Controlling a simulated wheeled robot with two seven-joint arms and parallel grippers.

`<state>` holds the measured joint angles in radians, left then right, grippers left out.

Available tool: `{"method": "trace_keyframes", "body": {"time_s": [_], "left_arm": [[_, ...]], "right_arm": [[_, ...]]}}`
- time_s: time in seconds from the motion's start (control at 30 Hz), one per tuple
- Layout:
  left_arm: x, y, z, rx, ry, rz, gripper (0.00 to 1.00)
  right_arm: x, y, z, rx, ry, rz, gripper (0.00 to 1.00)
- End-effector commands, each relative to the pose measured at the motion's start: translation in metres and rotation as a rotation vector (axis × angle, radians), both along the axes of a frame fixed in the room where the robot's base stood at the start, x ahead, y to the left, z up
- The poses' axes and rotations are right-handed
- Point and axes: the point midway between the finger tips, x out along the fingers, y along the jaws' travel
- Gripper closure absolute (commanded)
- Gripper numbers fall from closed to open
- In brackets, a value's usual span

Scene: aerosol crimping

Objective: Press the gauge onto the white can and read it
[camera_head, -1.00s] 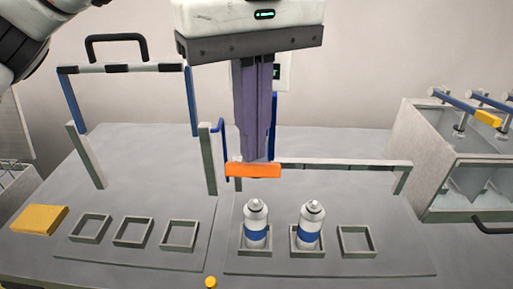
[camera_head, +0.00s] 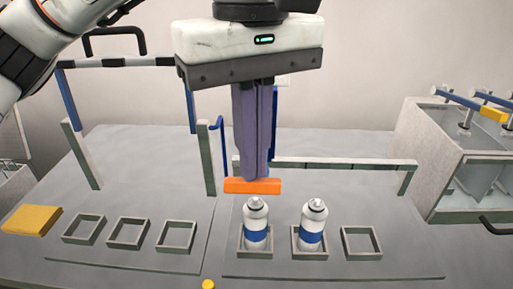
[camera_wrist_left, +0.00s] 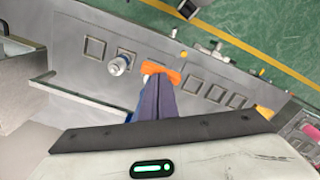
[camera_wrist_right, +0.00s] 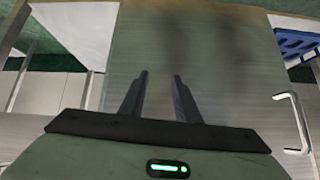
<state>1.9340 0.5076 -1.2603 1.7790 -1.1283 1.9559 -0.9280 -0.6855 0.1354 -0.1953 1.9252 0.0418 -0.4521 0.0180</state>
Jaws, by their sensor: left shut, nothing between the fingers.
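Two white cans with blue bands stand upright in square holders, the left can (camera_head: 256,217) and the right can (camera_head: 313,220). My left gripper (camera_head: 253,178) points down above and behind the left can, with its purple fingers together. An orange bar (camera_head: 253,187), possibly the gauge, lies across its fingertips, just above the left can's top. Whether they touch is unclear. In the left wrist view the orange bar (camera_wrist_left: 161,72) partly hides one can, and the other can (camera_wrist_left: 119,66) is clear. No gauge reading is legible. My right gripper (camera_wrist_right: 160,75) is open and empty.
Several empty square holders (camera_head: 176,237) line the front of the bench. A yellow block (camera_head: 32,220) lies at the left. A low rail (camera_head: 330,163) runs behind the cans. A grey tank (camera_head: 470,180) stands at the right, and a blue hook post (camera_head: 218,135) at the middle.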

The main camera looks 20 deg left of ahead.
Motion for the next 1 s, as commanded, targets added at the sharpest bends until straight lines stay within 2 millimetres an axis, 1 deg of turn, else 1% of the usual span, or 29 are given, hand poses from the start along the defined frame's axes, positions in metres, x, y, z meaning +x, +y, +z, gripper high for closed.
{"method": "trace_keyframes", "body": {"time_s": [0.03,0.23,0.53,0.83,1.0], "left_arm": [[0.000,0.000,-0.005,0.001,0.000,0.001,1.00],[-0.002,0.000,-0.015,0.001,0.000,0.001,1.00],[-0.006,-0.001,-0.030,0.002,0.001,0.001,1.00],[-0.009,-0.002,-0.045,0.001,0.000,0.000,1.00],[-0.011,-0.003,-0.053,0.001,0.001,0.000,1.00]], "right_arm": [[0.001,0.001,-0.003,0.000,-0.002,0.001,0.71],[0.004,0.004,-0.005,0.005,-0.012,0.005,0.71],[0.002,0.008,-0.016,0.004,-0.002,0.013,0.71],[0.007,0.011,-0.019,0.007,-0.017,0.016,0.71],[0.006,0.012,-0.025,0.007,-0.014,0.019,0.71]]}}
